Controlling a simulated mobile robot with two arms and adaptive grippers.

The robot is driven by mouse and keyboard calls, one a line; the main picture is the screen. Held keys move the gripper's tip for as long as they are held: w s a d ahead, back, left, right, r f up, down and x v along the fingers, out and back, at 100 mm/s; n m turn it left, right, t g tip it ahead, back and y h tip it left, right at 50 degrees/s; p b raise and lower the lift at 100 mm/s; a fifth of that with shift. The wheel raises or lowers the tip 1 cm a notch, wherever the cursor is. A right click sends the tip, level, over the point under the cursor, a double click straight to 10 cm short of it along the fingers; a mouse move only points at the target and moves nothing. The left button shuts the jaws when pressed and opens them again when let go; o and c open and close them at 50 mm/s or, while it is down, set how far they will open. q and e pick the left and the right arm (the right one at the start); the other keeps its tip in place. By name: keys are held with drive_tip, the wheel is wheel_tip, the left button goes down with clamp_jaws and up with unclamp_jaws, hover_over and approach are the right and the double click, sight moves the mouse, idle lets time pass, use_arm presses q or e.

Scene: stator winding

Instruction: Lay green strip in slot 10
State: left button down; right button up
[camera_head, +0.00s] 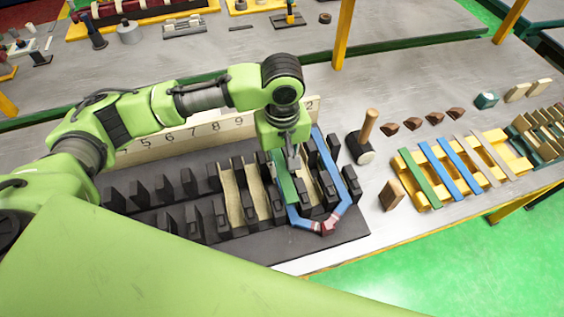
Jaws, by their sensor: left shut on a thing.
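My left gripper (291,158) reaches down from above over the dark stator (180,238), near its right end. It is shut on a green strip (285,180), which lies lengthwise along a slot between rows of black teeth. Whether the strip touches the slot floor cannot be told. A numbered board (190,134) behind the stator shows 5 to 9; my arm and gripper hide part of it, and no 10 is readable. A blue coil (345,211) with a red-brown tip runs around the teeth by the green strip. My right gripper is not in view.
Tan liners (231,199) lie in neighbouring slots. A mallet (363,140) stands right of the stator. A yellow rack (406,168) holds green, blue and tan strips. Brown wedges (410,125) and a wooden block (391,194) lie nearby. Bare table shows between them.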

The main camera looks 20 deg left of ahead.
sight(282, 170)
use_arm(q)
drive_tip(key=shift+f, duration=0.2)
drive_tip(key=shift+f, duration=1.25)
drive_tip(key=shift+f+b, duration=0.4)
drive_tip(key=shift+f, duration=0.55)
drive_tip(key=shift+f, duration=0.1)
drive_tip(key=shift+f, duration=0.1)
drive_tip(key=shift+f+p, duration=0.4)
drive_tip(key=shift+f, duration=0.05)
drive_tip(key=c, duration=1.7)
unclamp_jaws()
